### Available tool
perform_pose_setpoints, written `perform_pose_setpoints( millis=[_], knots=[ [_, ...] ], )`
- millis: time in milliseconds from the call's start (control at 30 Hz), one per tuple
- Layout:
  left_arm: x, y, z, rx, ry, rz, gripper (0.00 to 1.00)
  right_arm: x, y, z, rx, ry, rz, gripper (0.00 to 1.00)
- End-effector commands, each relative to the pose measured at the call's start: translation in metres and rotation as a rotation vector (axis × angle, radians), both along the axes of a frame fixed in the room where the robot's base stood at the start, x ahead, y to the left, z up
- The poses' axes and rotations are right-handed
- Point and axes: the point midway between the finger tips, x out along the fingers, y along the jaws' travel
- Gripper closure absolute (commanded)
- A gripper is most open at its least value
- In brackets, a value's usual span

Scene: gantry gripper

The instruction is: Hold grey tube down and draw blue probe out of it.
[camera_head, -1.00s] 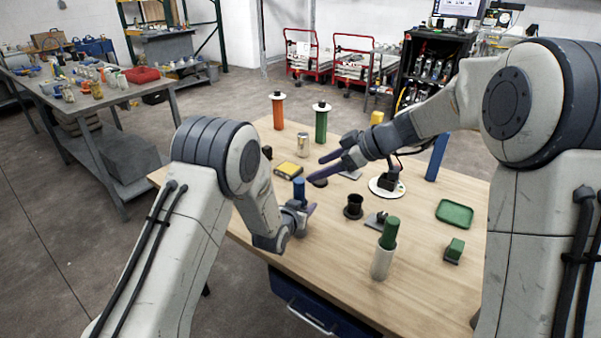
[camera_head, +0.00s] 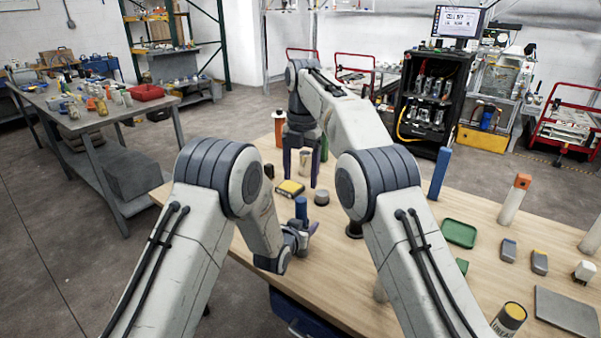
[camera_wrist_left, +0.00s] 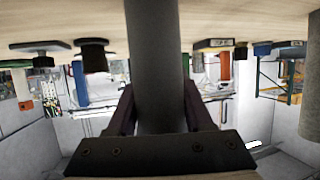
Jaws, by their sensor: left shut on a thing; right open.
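The blue probe (camera_head: 301,208) stands upright in the head view, its top showing above my left gripper (camera_head: 303,229). The left gripper is low over the table and shut on the grey tube (camera_wrist_left: 155,60), which fills the middle of the left wrist view between the two fingers (camera_wrist_left: 160,108). In the head view the tube is mostly hidden by the gripper. My right gripper (camera_head: 301,168) is open and empty, fingers pointing down. In the picture it appears above and behind the probe, apart from it.
A yellow-topped box (camera_head: 290,188) and a dark-topped round can (camera_head: 321,197) are close behind the probe. An orange cylinder (camera_head: 279,128) stands farther back. My right forearm hides part of the table. A green tray (camera_head: 459,233) and a blue post (camera_head: 440,172) are to the right.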

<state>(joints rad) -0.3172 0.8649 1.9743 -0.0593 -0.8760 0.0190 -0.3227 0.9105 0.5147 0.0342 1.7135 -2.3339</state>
Motion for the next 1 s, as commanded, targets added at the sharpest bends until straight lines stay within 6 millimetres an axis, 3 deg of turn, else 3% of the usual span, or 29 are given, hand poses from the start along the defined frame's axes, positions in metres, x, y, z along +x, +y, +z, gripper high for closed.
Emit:
perform_pose_setpoints(
  millis=[167, 367, 800, 1000],
  knots=[
    [0.000, 0.000, 0.000, 0.000, -0.001, 0.000, 1.00, 0.001, -0.001, -0.001, -0.034, -0.009, 0.017, 0.26],
    [0.000, 0.000, 0.000, 0.000, -0.001, 0.000, 1.00, 0.001, -0.001, -0.018, -0.034, -0.007, 0.017, 0.26],
    [0.000, 0.000, 0.001, -0.001, -0.002, 0.000, 1.00, 0.000, -0.001, -0.094, -0.032, -0.006, 0.016, 0.26],
    [0.000, 0.000, 0.001, -0.001, -0.002, 0.000, 1.00, 0.001, -0.001, -0.114, -0.031, -0.007, 0.016, 0.26]
  ],
)
